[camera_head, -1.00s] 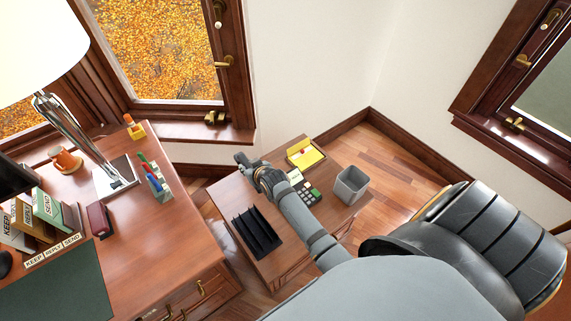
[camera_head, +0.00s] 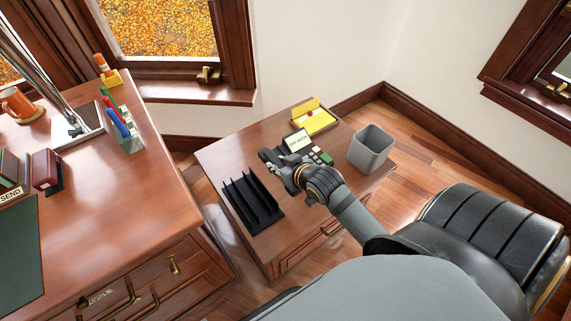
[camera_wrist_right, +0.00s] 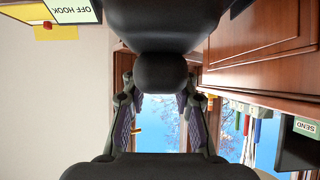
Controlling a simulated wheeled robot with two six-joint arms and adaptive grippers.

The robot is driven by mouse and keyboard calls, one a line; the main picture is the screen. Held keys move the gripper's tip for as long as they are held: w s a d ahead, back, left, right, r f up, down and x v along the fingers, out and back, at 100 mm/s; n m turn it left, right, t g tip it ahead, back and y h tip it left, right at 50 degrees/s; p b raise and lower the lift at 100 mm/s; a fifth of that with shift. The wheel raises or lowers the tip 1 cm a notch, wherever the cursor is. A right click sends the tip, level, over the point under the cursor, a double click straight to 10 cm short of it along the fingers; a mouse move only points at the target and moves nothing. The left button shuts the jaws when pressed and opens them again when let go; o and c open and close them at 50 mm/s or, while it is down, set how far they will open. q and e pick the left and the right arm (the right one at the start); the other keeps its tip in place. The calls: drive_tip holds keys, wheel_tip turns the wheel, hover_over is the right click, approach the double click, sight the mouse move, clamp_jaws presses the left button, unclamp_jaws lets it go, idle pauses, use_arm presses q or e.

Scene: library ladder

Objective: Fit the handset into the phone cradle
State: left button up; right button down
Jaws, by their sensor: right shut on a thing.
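My right gripper (camera_head: 282,168) is shut on a dark handset (camera_head: 268,156) above the low side table. In the right wrist view, a dark rounded shape (camera_wrist_right: 165,72), apparently the handset, lies between the fingers. The gripper and handset overlap the phone's left side in the head view. The cradle is mostly hidden behind the hand, and I cannot tell the gap. My left gripper is out of view.
The side table (camera_head: 225,155) also holds a black slotted tray (camera_head: 253,203), a yellow box (camera_head: 315,119) and a grey bin (camera_head: 371,150). The large desk (camera_head: 110,210) stands to the left, with a pen holder (camera_head: 124,136) near its edge.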

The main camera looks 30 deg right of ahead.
drive_tip(key=w+d+f+b, duration=0.1)
drive_tip(key=w+d+f, duration=0.1)
drive_tip(key=w, duration=0.1)
drive_tip(key=w+d+f+b, duration=0.1)
drive_tip(key=w+d+f, duration=0.2)
drive_tip(key=w+d+f+b, duration=0.1)
drive_tip(key=w+d+f, duration=0.1)
drive_tip(key=w+f, duration=0.1)
drive_tip(key=shift+d+f, duration=0.2)
drive_tip(key=shift+d, duration=0.1)
drive_tip(key=shift+w+d+f, duration=0.15)
drive_tip(key=shift+d+f, duration=0.05)
drive_tip(key=shift+f, duration=0.05)
drive_tip(key=shift+w+f+b, duration=0.1)
drive_tip(key=shift+f+b, duration=0.05)
drive_tip(key=shift+b, duration=0.15)
wheel_tip(320, 180, down, 3)
drive_tip(key=shift+d+f+b, duration=0.1)
drive_tip(key=shift+f+b, duration=0.05)
drive_tip(key=shift+b, duration=0.5)
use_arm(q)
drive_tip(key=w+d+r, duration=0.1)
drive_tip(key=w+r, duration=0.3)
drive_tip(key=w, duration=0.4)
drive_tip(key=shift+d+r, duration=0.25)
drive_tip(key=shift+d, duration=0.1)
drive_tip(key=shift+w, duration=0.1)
